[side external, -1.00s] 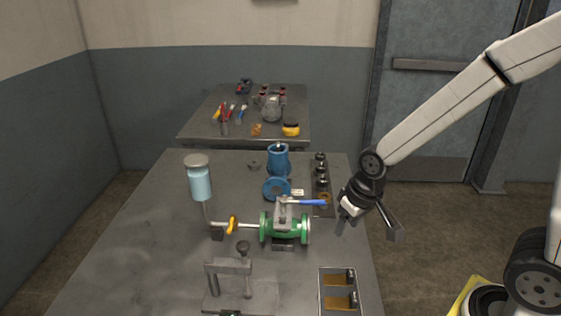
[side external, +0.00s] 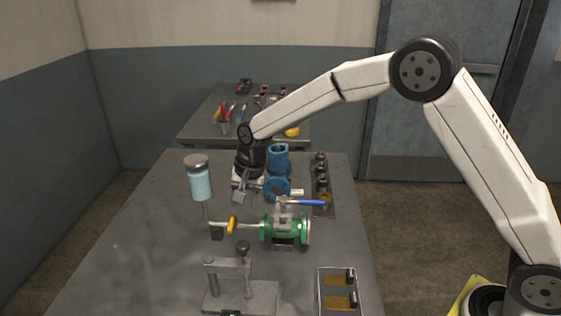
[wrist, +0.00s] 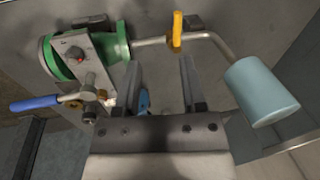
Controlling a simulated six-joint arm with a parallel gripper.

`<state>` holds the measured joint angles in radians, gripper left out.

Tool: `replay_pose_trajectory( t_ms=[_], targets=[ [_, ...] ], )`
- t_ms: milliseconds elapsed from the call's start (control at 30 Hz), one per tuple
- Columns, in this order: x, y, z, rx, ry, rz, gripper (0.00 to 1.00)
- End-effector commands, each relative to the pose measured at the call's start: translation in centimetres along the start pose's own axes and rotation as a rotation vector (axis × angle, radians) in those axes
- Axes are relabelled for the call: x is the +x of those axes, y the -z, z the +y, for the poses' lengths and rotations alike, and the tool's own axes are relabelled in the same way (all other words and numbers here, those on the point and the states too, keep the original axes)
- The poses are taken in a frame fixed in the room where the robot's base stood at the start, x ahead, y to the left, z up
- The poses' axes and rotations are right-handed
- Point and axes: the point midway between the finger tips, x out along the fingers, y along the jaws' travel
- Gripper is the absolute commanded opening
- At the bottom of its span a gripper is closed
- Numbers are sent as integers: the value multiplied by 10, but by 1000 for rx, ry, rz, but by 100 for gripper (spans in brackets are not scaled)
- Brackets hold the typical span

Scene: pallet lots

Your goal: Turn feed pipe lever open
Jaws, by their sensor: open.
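The feed pipe (side external: 249,226) runs from the green valve (side external: 286,230) to the light-blue reservoir cup (side external: 200,183). Its small yellow lever (side external: 233,225) sits on the pipe between them, and stands across the pipe in the wrist view (wrist: 176,32). The green valve has a separate blue-handled lever (side external: 308,202) on top; it also shows in the wrist view (wrist: 35,103). My gripper (side external: 240,196) is behind the pipe, between the cup and the blue pump body. In the wrist view its two fingers (wrist: 159,72) are apart and empty, with the yellow lever beyond their tips, not touched.
A blue pump body (side external: 278,160) with a round blue flange (side external: 276,188) stands close right of my gripper. A dark parts strip (side external: 322,208), a grey clamp stand (side external: 240,295) and a tray (side external: 338,290) are also on the table. The table's left side is clear.

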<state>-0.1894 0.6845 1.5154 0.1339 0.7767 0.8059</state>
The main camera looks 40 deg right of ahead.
Motion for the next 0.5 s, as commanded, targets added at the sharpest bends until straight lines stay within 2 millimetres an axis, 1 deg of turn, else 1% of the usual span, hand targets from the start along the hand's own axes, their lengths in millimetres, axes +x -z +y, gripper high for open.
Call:
replay_pose_trajectory(
  t_ms=[33,100,200,500],
  targets=[
    [4,0,-8,19,1,-6,52],
    [7,1,-15,42,2,-13,52],
    [9,2,-22,64,4,-17,52],
    [12,2,-24,73,4,-20,52]
  ],
)
